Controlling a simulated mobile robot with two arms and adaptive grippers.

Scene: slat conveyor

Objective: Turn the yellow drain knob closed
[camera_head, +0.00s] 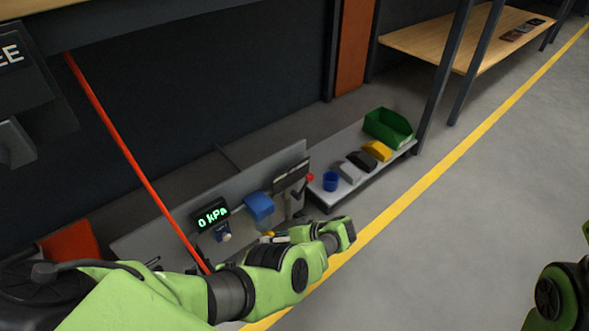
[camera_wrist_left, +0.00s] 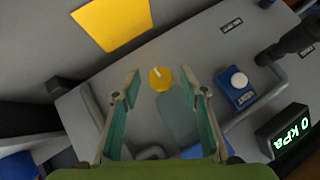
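The yellow drain knob (camera_wrist_left: 160,79) shows in the left wrist view as a small round knob with a pale pointer mark toward its upper left. It sits on a grey panel (camera_wrist_left: 90,125). My left gripper (camera_wrist_left: 160,72) is open, with its two fingers on either side of the knob in the picture. Gaps show between the knob and both fingers, and I cannot tell how far above it the fingertips are. In the head view my left arm reaches over the panel and largely hides the knob area. My right gripper is out of view; only part of its arm shows.
A blue unit with a white button (camera_wrist_left: 237,85) and a green-lit "0 kPa" display (camera_wrist_left: 290,131) are beside the knob. A yellow patch (camera_wrist_left: 112,22) lies beyond. In the head view, a shelf (camera_head: 340,195) holds a blue cup (camera_head: 330,181) and a green bin (camera_head: 388,128).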

